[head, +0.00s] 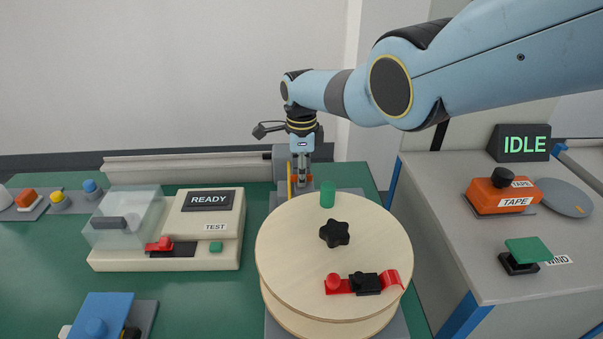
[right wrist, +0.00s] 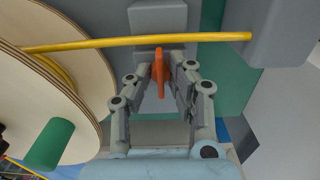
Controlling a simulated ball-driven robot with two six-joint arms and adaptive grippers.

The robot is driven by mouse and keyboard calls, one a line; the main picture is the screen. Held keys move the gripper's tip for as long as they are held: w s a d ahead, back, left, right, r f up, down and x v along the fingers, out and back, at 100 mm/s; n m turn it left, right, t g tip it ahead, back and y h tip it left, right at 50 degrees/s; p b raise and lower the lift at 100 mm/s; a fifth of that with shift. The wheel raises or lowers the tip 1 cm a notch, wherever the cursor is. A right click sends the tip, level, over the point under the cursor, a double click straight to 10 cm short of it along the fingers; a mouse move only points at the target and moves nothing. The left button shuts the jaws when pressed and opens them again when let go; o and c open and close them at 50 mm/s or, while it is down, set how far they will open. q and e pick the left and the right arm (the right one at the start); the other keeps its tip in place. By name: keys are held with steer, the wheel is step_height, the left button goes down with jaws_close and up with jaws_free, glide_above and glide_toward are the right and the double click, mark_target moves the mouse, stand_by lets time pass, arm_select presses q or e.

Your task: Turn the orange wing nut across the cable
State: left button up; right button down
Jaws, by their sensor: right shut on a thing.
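The orange wing nut (right wrist: 158,72) is between the fingers of my right gripper (right wrist: 166,80) in the right wrist view. Its long side points roughly across the yellow cable (right wrist: 120,43), which runs from the wooden reel to a grey block just past the nut. The gripper is shut on the nut. In the head view my right gripper (head: 302,178) points straight down behind the reel, and the nut is mostly hidden there. My left gripper is not in view.
The wooden reel (head: 300,235) with a black star knob (head: 334,233) and green peg (head: 327,194) stands in front of the gripper. A tester (head: 215,202) reading READY is to the left. A grey bench (head: 450,225) with an IDLE display (head: 522,143) is at the right.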

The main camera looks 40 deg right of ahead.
steer(key=shift+w+r, duration=0.15)
steer(key=c, duration=1.4)
jaws_free()
steer(key=shift+o, duration=1)
step_height(320, 180, up, 12)
